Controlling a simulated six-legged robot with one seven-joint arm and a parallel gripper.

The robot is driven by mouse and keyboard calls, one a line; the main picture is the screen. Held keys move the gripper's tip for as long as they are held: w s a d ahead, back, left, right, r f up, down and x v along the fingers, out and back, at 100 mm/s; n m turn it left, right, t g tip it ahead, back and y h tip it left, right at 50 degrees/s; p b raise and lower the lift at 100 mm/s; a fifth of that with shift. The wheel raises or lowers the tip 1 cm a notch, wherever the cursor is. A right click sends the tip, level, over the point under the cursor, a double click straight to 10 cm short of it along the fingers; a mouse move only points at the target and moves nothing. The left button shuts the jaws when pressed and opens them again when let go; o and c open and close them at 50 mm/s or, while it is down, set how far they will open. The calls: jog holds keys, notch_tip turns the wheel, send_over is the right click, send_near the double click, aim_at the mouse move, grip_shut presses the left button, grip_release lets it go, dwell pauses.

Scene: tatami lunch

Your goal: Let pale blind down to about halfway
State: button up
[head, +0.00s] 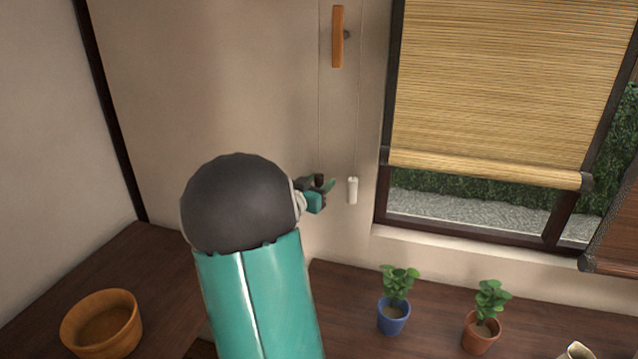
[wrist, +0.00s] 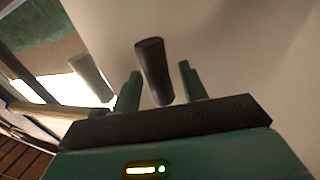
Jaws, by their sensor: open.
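The pale blind (head: 500,85) is straw-coloured and hangs over the window, its bottom bar (head: 490,168) a little above the sill. Its top is out of view. Two thin cords hang on the wall left of the window. One ends in a dark pull (head: 319,179), the other in a white pull (head: 352,190). My gripper (head: 325,188) is open at the dark pull. In the wrist view, the dark pull (wrist: 153,72) stands between the open fingers of my gripper (wrist: 160,84), with no clear contact. The white pull (wrist: 92,77) is outside the fingers, to the left.
A wooden cleat (head: 338,37) is on the wall between the cords. A darker blind (head: 615,240) shows at the right edge. Below are a blue pot (head: 393,318) and a terracotta pot (head: 481,334) with plants, and a wooden tub (head: 102,325) at lower left.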

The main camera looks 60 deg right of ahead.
jog(key=w+a, duration=0.1)
jog(key=a, duration=1.2)
jog(key=shift+w+a, duration=0.25)
jog(key=shift+a, duration=0.1)
